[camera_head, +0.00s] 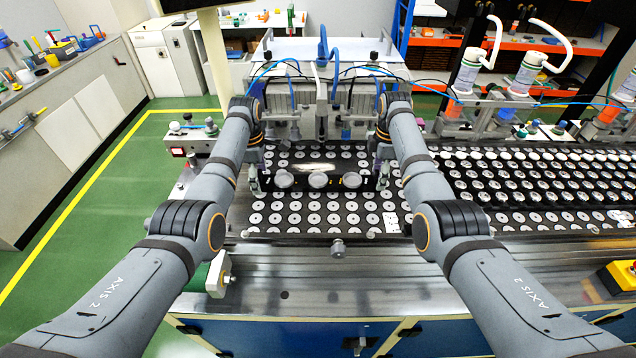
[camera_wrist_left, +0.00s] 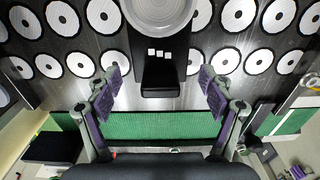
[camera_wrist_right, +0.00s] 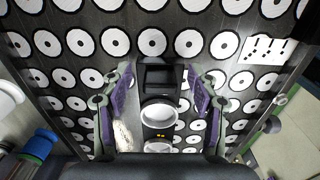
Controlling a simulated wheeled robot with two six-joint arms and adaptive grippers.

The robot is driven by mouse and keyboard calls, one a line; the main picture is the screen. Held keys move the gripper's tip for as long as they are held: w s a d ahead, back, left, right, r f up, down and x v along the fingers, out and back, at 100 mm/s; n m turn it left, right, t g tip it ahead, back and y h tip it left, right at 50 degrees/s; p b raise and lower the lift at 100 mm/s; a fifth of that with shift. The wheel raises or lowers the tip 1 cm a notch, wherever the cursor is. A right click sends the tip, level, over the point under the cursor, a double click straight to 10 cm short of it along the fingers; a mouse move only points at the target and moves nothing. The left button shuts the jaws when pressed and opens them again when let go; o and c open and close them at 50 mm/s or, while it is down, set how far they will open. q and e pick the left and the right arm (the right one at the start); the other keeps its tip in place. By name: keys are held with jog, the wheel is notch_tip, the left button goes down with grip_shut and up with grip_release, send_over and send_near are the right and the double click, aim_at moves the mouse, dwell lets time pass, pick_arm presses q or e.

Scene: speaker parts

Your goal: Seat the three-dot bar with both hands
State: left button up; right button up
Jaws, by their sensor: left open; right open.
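The black bar (camera_head: 301,184) with three round silver pieces lies crosswise over the tray of white discs in the head view. Its left end (camera_wrist_left: 160,75), with three small white marks, lies between the parted fingers of my left gripper (camera_wrist_left: 160,87). Its right end (camera_wrist_right: 158,77) and a silver round piece lie between the parted fingers of my right gripper (camera_wrist_right: 161,96). Both grippers are open, with gaps visible beside the bar. In the head view, my left gripper (camera_head: 260,181) and right gripper (camera_head: 384,178) are at opposite ends. I cannot tell whether the bar is seated.
The tray (camera_head: 340,232) holds rows of white discs with dark centres. A white card with dark marks (camera_head: 391,222) lies at its front right. Machinery (camera_head: 320,95) stands behind, and another disc line (camera_head: 530,180) runs to the right. The metal front ledge (camera_head: 330,265) is mostly clear.

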pick_arm(q)
jog(key=shift+f, duration=0.1)
pick_arm(e)
jog(key=shift+f, duration=0.1)
pick_arm(q)
jog(key=c, duration=0.4)
pick_arm(e)
jog(key=c, duration=0.4)
pick_arm(q)
jog(key=c, duration=0.7)
pick_arm(e)
jog(key=c, duration=0.8)
pick_arm(q)
grip_shut()
pick_arm(e)
grip_shut()
